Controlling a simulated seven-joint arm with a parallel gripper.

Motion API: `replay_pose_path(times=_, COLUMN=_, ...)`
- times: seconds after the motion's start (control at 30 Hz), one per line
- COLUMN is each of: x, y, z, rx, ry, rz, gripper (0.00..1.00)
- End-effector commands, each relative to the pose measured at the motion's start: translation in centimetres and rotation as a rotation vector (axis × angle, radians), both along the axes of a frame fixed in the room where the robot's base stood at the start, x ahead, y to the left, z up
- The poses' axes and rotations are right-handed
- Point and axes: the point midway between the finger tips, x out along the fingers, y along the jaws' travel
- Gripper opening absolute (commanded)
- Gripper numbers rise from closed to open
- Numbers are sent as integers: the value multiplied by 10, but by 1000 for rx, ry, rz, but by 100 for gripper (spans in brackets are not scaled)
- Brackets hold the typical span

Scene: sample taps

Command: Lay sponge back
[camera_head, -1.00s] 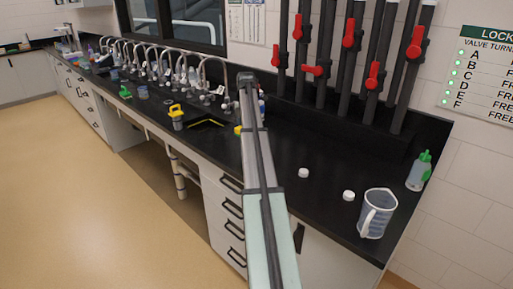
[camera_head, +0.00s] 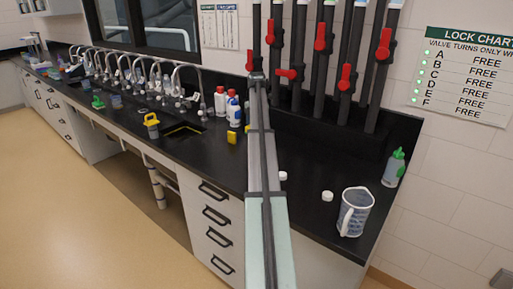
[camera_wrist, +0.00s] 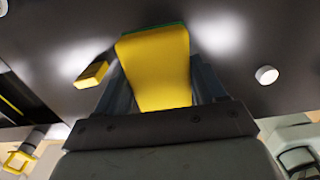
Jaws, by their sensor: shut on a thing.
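A yellow sponge (camera_wrist: 155,65) with a green far edge is between the fingers of my gripper (camera_wrist: 160,85) in the wrist view. The gripper is shut on it and it hangs over the dark counter (camera_head: 300,215); its exact height I cannot tell. A smaller yellow block (camera_wrist: 92,74) lies on the counter to its left, apart from it. That block also shows in the head view (camera_head: 232,137), just left of my arm. In the head view my gripper and the held sponge are hidden behind my arm.
Two white caps (camera_head: 328,196) (camera_head: 283,176), a clear jug (camera_head: 354,212) and a green-topped bottle (camera_head: 394,167) stand at right. Red-handled pipes (camera_head: 320,38) rise behind. Several bottles (camera_head: 233,109), a sink (camera_head: 182,130) and a yellow-handled cup (camera_head: 152,124) are left.

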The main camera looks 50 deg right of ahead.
Motion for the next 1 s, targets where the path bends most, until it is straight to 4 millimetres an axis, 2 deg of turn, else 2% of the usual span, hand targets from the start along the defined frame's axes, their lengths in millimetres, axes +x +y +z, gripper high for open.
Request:
replay_pose_path(times=0.23, x=-1, y=1, z=-40, rx=2, ry=1, rz=0, gripper=41)
replay_pose_path(times=0.47, x=0, y=0, z=-58, rx=0, ry=0, rz=-1, gripper=41)
replay_pose_path(times=0.7, x=0, y=1, z=-86, rx=1, ry=1, rz=-1, gripper=41)
replay_pose_path(times=1.0, x=0, y=0, z=-90, rx=0, ry=0, rz=-1, gripper=41)
